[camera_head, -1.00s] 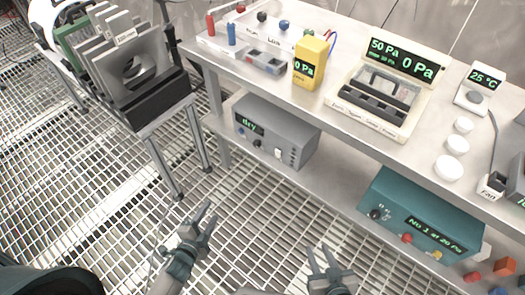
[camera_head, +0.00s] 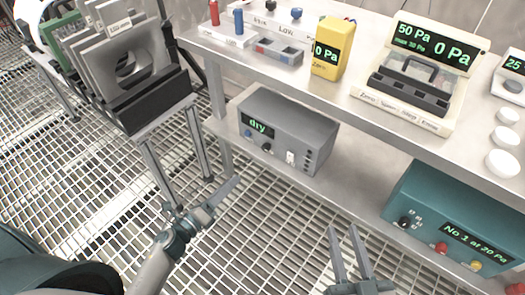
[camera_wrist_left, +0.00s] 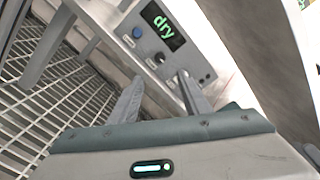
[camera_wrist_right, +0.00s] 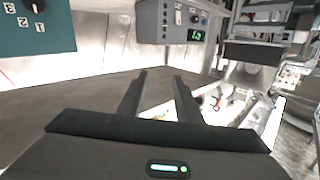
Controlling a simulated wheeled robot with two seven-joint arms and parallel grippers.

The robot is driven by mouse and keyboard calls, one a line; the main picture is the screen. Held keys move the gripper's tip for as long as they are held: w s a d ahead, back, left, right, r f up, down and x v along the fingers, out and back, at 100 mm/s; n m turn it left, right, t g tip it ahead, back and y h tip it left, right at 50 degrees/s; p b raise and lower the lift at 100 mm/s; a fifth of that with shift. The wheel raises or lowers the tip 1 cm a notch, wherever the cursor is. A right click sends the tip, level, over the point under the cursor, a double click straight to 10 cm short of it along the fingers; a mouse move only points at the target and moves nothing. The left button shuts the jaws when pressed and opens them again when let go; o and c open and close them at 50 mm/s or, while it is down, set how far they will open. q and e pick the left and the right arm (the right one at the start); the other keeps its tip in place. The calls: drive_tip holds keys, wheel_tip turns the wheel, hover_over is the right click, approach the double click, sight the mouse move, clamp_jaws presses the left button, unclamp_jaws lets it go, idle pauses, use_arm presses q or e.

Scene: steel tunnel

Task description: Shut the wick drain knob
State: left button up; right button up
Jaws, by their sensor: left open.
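A grey box (camera_head: 285,135) with a green "dry" display stands on the lower shelf. Its front has a blue knob (camera_head: 248,134), a dark knob (camera_head: 267,147) and a pale switch (camera_head: 290,157). The labels are too small to read, so I cannot tell which is the wick drain knob. My left gripper (camera_head: 205,196) is open and empty, in front of and below the box. In the left wrist view, the blue knob (camera_wrist_left: 137,32) and dark knob (camera_wrist_left: 159,58) lie beyond the open fingers (camera_wrist_left: 158,84). My right gripper (camera_head: 344,240) is open and empty, right of the box.
A teal box (camera_head: 450,215) with knobs sits on the same shelf at right. The upper bench (camera_head: 340,100) overhangs the shelf and carries a yellow meter (camera_head: 331,48) and a gauge panel (camera_head: 432,45). A stand with plates (camera_head: 130,60) is at left. The grating floor is clear.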

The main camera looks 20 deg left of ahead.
sight(264, 149)
use_arm(q)
drive_tip(key=x, duration=1.6)
drive_tip(key=shift+w+f, duration=0.1)
drive_tip(key=shift+w+d, duration=0.2)
drive_tip(key=shift+w, duration=0.35)
use_arm(e)
drive_tip(key=shift+s+a+r+t, duration=0.15)
drive_tip(key=shift+r+t, duration=0.15)
drive_tip(key=shift+r, duration=0.2)
drive_tip(key=shift+w+a+r+t, duration=0.15)
drive_tip(key=shift+r+t, duration=0.15)
drive_tip(key=shift+r, duration=0.15)
drive_tip(key=shift+s, duration=0.1)
use_arm(q)
drive_tip(key=c, duration=1)
drive_tip(key=shift+c, duration=0.2)
use_arm(e)
drive_tip(key=shift+d+f, duration=0.1)
drive_tip(key=shift+d, duration=0.05)
